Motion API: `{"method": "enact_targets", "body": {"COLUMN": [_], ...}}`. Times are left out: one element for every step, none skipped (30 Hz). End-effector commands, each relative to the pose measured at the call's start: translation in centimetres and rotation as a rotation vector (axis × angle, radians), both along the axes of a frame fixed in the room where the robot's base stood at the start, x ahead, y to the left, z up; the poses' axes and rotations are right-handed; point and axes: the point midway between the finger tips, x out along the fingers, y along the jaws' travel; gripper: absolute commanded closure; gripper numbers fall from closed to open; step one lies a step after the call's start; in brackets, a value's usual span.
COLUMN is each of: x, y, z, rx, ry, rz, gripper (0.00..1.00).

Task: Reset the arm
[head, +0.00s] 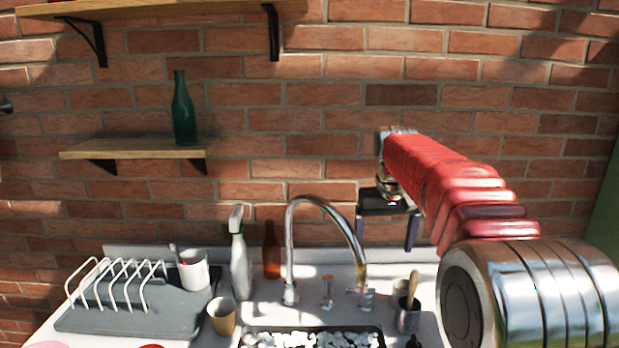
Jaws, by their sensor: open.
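My gripper (387,246) is on the right half of the head view, at the end of my red-sleeved arm. It points down, with its two dark fingers apart and nothing seen between them. It is in front of the brick wall, to the right of the tall curved chrome faucet (321,203) and above the counter. My arm reaches in from the lower right and hides part of the wall and the counter's right end.
On the counter (146,257) stand a grey dish rack (135,318), a white mug (193,272), a tan cup (222,317), a spray bottle (239,262), a brown bottle (271,250) and a metal cup (407,318). A green bottle (183,113) stands on the lower shelf (120,151).

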Motion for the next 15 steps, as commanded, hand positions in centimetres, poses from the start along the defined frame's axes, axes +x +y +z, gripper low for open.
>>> {"method": "enact_targets", "body": {"x": [-0.8, -1.1, -1.6, -1.9, -2.3, -2.8, -3.2, -3.6, -4.1, -4.5, -4.9, -5.5, -5.9, -6.3, -6.9], "y": [-0.3, -0.5, -0.7, -0.8, -1.0, -1.2, -1.3, -1.5, -1.7, -1.8, -1.9, -2.0, -2.1, -2.2, -2.3], "z": [0.3, 0.4, 0.5, 0.6, 0.6, 0.7, 0.8, 0.8, 0.9, 0.9, 0.9, 0.9, 1.0, 1.0, 1.0], "rx": [-0.004, -0.006, -0.009, -0.011, -0.014, -0.017, -0.019, -0.023, -0.026, -0.028, -0.031, -0.034, -0.037, -0.039, -0.042], "ry": [-0.014, -0.024, -0.035, -0.044, -0.051, -0.063, -0.072, -0.080, -0.091, -0.099, -0.108, -0.118, -0.126, -0.133, -0.144], "rz": [0.002, 0.003, 0.005, 0.006, 0.006, 0.008, 0.009, 0.011, 0.013, 0.015, 0.018, 0.020, 0.022, 0.023, 0.024], "gripper": [0.16, 0.16, 0.16, 0.16, 0.16, 0.16, 0.16, 0.16, 0.16, 0.16, 0.16, 0.16, 0.16, 0.16, 0.16]}}
